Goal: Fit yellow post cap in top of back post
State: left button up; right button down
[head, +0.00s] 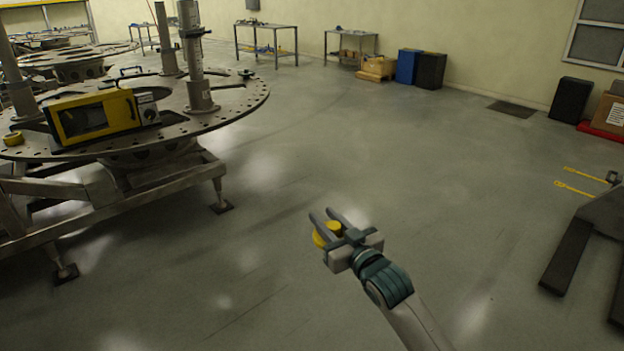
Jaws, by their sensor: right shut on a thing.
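My right gripper (324,216) is over open floor in the lower middle, shut on a yellow round cap (321,237). The turret plate (232,103), a large grey disc with holes around its rim, stands at the left, well apart from the gripper. Upright grey posts rise from it: a thick one (196,65) at the right, a thinner one (165,40) behind it, and one (15,75) at the left. The tops of the posts are at or beyond the picture's upper edge or hard to make out. My left gripper is out of view.
A yellow-and-black device (92,117) and a small yellow round piece (13,138) lie on the plate. The plate's stand (100,188) has legs reaching outward. A dark forked thing (568,255) is at the right. The floor between is clear.

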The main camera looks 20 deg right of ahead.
jog(key=s+a, duration=0.1)
jog(key=s, duration=0.1)
jog(key=s+a, duration=0.1)
jog(key=s+a+f, duration=0.1)
jog(key=s+a, duration=0.1)
jog(key=shift+s+f, duration=0.1)
jog(key=shift+s, duration=0.25)
jog(key=m+h, duration=0.2)
jog(key=h, duration=0.1)
send_near(318, 242)
jog(key=shift+a+r, duration=0.75)
jog(key=shift+a, duration=0.05)
jog(key=shift+w, duration=0.1)
